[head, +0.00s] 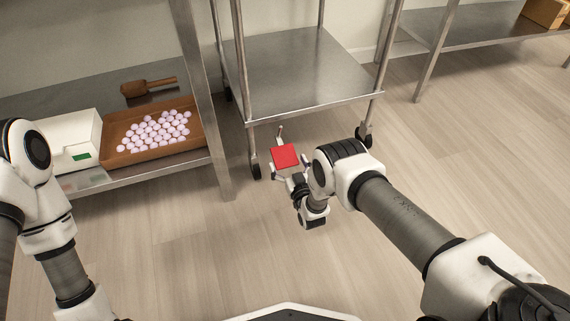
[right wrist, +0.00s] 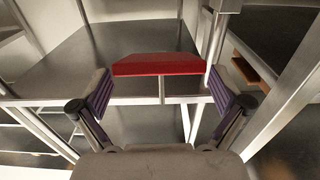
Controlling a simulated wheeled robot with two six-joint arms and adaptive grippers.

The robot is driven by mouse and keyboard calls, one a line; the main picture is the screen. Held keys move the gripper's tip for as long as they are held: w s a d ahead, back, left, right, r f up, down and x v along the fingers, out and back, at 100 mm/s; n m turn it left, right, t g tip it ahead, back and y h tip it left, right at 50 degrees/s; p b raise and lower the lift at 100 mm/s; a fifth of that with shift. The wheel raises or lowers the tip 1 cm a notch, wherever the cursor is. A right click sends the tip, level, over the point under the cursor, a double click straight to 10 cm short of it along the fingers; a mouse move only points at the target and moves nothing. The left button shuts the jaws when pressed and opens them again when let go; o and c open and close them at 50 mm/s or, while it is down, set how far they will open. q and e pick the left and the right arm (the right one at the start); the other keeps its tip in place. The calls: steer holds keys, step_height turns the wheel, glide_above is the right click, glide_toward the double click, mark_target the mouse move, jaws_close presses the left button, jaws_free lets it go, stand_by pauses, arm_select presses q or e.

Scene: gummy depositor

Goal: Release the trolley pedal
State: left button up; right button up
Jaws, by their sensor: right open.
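The trolley (head: 300,72) is a steel frame with a flat shelf and black castors. Its red pedal (head: 285,156) sticks out low at the front, near the left front castor. The pedal also shows in the right wrist view (right wrist: 158,65) as a red plate seen nearly edge-on. My right gripper (head: 290,169) is open at the pedal, with one finger to each side of it. My left gripper is out of view; only left arm links show.
A steel shelf unit left of the trolley holds a brown tray (head: 110,156) of pale round sweets, a white box (head: 84,153) and a brown scoop (head: 150,86). Another steel table (head: 478,30) stands at the right. The wooden floor (head: 180,250) in front is clear.

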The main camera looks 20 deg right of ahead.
mark_target(281, 145)
steer(key=shift+w+f+b, duration=0.25)
steer(key=shift+w+b, duration=0.05)
steer(key=shift+w, duration=0.5)
steer(key=shift+w+r, duration=0.2)
steer(key=shift+w, duration=0.35)
steer(key=c, duration=1.5)
steer(key=r+g+p, duration=0.3)
steer(key=p, duration=0.3)
steer(key=shift+s, duration=0.2)
steer(key=shift+c, duration=0.2)
steer(key=shift+f+b, duration=0.2)
steer(key=shift+b, duration=0.1)
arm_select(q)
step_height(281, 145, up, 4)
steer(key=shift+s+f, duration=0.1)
arm_select(e)
steer(key=shift+w+r, duration=0.1)
